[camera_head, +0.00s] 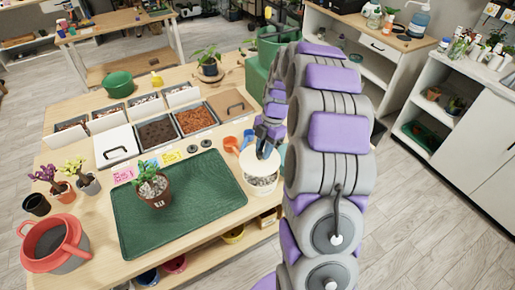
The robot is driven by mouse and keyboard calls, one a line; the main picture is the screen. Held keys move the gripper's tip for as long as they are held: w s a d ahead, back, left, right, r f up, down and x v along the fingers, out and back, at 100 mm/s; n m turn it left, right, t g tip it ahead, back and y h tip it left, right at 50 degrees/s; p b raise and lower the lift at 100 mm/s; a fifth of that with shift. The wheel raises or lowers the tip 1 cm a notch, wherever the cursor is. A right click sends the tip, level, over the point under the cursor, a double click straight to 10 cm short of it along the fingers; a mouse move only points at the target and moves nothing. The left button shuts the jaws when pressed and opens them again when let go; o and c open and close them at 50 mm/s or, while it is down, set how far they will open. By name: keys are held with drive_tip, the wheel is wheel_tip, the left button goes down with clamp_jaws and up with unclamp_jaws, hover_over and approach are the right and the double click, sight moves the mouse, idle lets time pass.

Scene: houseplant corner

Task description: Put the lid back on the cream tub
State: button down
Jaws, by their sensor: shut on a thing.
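The cream tub (261,190) stands on the table just right of the green mat, below my gripper. Its speckled, pebble-like upper part shows under a pale round lid (254,163). My gripper (265,152) points down and is shut on the lid's top. The lid is over the tub; I cannot tell whether it touches the rim or hangs slightly above it. My arm hides the area right of the tub.
A potted plant (153,188) stands on the green mat (205,215). Filled bins (197,119) line the back. An orange scoop (231,145) lies close left of my gripper.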

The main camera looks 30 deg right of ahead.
drive_tip(key=f, duration=0.1)
drive_tip(key=d+f, duration=0.1)
drive_tip(key=f, duration=0.1)
drive_tip(key=shift+b+x, duration=0.65)
drive_tip(key=shift+x, duration=0.7)
drive_tip(key=shift+w+f, duration=0.15)
drive_tip(key=shift+d, duration=0.2)
drive_tip(key=shift+a, duration=0.25)
drive_tip(key=shift+d+f+b, duration=0.1)
drive_tip(key=shift+b, duration=0.3)
idle(0.9)
